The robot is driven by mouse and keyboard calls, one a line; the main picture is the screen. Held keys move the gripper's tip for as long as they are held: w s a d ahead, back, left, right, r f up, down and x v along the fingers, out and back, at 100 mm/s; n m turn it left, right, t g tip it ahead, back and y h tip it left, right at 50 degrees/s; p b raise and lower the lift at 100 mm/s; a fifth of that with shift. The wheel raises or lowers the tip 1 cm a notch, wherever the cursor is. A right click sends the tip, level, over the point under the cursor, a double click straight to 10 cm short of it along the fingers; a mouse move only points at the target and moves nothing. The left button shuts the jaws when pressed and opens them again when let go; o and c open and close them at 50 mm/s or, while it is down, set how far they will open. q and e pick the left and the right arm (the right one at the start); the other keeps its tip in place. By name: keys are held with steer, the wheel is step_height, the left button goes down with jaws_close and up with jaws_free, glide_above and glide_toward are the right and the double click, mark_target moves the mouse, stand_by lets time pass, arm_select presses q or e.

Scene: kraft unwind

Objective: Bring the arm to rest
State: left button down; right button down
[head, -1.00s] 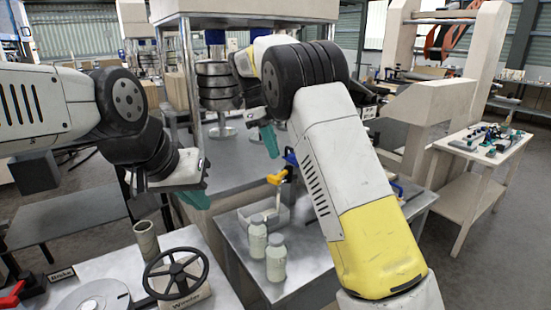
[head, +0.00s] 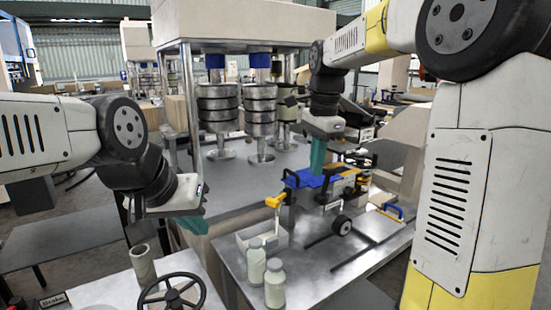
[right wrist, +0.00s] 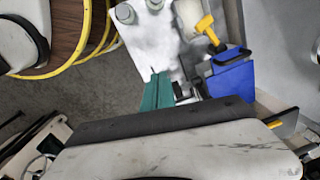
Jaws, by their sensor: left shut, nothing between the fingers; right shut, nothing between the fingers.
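My right arm comes in from the right in the head view. Its gripper (head: 318,157) has teal fingers that point down, shut and empty, in front of the blue-topped item on the metal table. The same teal fingers (right wrist: 157,92) show together in the right wrist view, with nothing between them. My left gripper (head: 196,226) hangs at the left with its teal fingers pointing down, shut and empty, above the gap between the two tables. Its fingertips are partly hidden.
The metal table (head: 345,258) holds two pale bottles (head: 274,283), a small bin (head: 250,236), a yellow-handled tool (head: 275,201) and a blue item (head: 305,180). A handwheel (head: 172,296) and a grey tube (head: 143,264) are at the lower left. A press with stacked discs (head: 218,110) stands behind.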

steer(key=s+d+f+n+t, duration=0.2)
steer(key=s+n, duration=0.5)
steer(key=s, duration=0.2)
steer(key=s+d+f+n+t+y, duration=0.1)
steer(key=s+d+n+t, duration=0.1)
steer(key=s+n, duration=0.4)
steer(key=s+t, duration=0.1)
steer(key=s, duration=0.3)
steer(key=shift+s+f+n+y, duration=0.25)
steer(key=shift+f+n+y, duration=0.05)
steer(key=shift+f+n, duration=0.1)
